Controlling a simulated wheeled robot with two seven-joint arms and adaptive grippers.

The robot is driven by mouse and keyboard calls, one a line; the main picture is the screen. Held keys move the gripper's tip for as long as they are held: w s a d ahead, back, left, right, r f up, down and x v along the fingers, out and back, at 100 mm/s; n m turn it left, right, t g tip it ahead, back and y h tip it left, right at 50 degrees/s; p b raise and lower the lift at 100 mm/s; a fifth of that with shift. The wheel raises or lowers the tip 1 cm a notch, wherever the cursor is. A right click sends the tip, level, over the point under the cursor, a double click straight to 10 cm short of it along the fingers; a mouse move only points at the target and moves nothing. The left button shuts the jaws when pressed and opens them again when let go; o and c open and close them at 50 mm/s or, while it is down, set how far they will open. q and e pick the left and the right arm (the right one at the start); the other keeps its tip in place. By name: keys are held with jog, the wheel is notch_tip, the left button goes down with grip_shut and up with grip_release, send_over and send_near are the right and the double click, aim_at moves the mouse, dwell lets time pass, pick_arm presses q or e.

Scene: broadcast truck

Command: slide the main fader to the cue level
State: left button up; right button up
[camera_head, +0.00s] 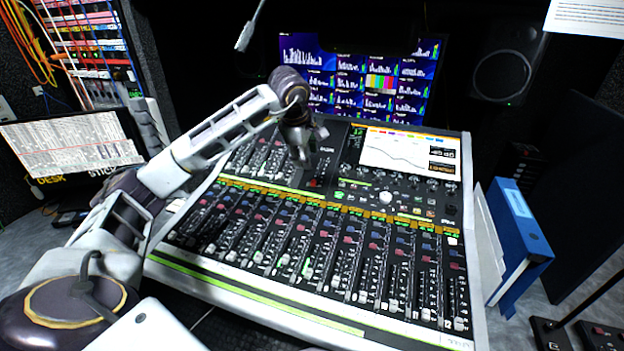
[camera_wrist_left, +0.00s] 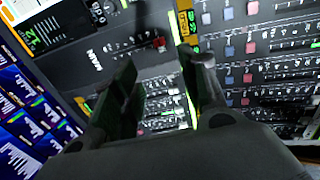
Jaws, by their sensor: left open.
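The main fader has a red cap (camera_head: 315,183) near the middle of the mixing console (camera_head: 300,318). In the left wrist view the red cap (camera_wrist_left: 158,42) sits on a dark strip beside the printed word MAIN. I cannot make out which scale mark is the cue level. My left gripper (camera_head: 305,152) hangs above the main fader area in the head view. In the left wrist view its two dark fingers (camera_wrist_left: 163,72) are apart with nothing held between them. The red cap shows beyond the fingers, and I see no contact. My right gripper is not in view.
Rows of channel faders (camera_head: 310,260) fill the console's front. A console screen (camera_head: 408,150) is at the upper right, and a monitor wall (camera_head: 380,85) stands behind. A blue binder (camera_head: 525,240) stands at the right edge. A laptop-like display (camera_head: 70,145) is at left.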

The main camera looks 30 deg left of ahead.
pick_arm(q)
jog(key=shift+f, duration=0.15)
jog(key=b, duration=0.1)
send_near(312, 182)
jog(key=x, duration=0.7)
jog(key=shift+a, duration=0.1)
jog(key=shift+w+f, duration=0.25)
jog(key=shift+f, duration=0.55)
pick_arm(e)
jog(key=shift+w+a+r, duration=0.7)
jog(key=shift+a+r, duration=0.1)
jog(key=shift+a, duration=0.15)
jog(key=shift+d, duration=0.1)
